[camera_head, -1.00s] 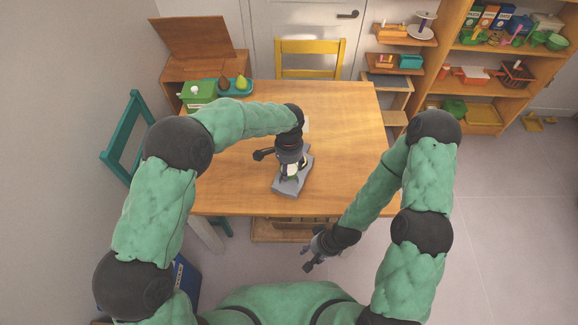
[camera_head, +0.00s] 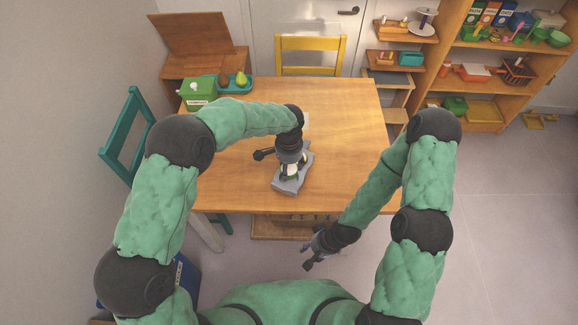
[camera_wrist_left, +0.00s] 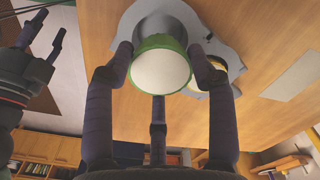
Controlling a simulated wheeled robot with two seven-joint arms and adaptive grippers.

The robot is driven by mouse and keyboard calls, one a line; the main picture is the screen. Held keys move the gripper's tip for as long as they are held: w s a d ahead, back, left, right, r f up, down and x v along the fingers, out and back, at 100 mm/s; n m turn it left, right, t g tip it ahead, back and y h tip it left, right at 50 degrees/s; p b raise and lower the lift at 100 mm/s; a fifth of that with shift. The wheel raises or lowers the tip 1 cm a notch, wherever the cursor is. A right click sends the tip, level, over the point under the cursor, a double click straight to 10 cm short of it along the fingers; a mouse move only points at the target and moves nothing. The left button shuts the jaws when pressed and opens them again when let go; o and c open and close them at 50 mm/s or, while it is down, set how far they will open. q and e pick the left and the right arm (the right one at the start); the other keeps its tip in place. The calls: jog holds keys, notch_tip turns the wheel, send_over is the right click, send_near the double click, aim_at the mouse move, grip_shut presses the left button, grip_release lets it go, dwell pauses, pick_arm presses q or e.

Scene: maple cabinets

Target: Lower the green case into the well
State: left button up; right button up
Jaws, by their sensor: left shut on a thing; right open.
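The green case (camera_wrist_left: 160,68) shows in the left wrist view as a round body with a green rim and a pale, flat end facing the camera. My left gripper (camera_head: 290,166) is shut on it, with fingers on both sides. The grey base (camera_head: 288,186) lies on the table under this gripper, and its lobed edge shows behind the case in the left wrist view (camera_wrist_left: 226,52). The case covers the well, so I cannot tell how far in it is. My right gripper (camera_head: 315,250) is open and empty, off the table's front edge.
A round part with a yellow rim (camera_wrist_left: 209,68) sits beside the case, partly behind a finger. The wooden table (camera_head: 345,120) is mostly clear. A green box (camera_head: 198,93) and a teal tray (camera_head: 234,88) stand at its back left. Teal (camera_head: 128,135) and yellow (camera_head: 311,42) chairs flank it.

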aim_at(289, 174)
pick_arm(q)
jog(key=shift+f+b, duration=1.15)
jog(key=shift+f, duration=1)
dwell(1.2)
jog(key=o, duration=0.9)
notch_tip(289, 174, up, 12)
dwell(0.3)
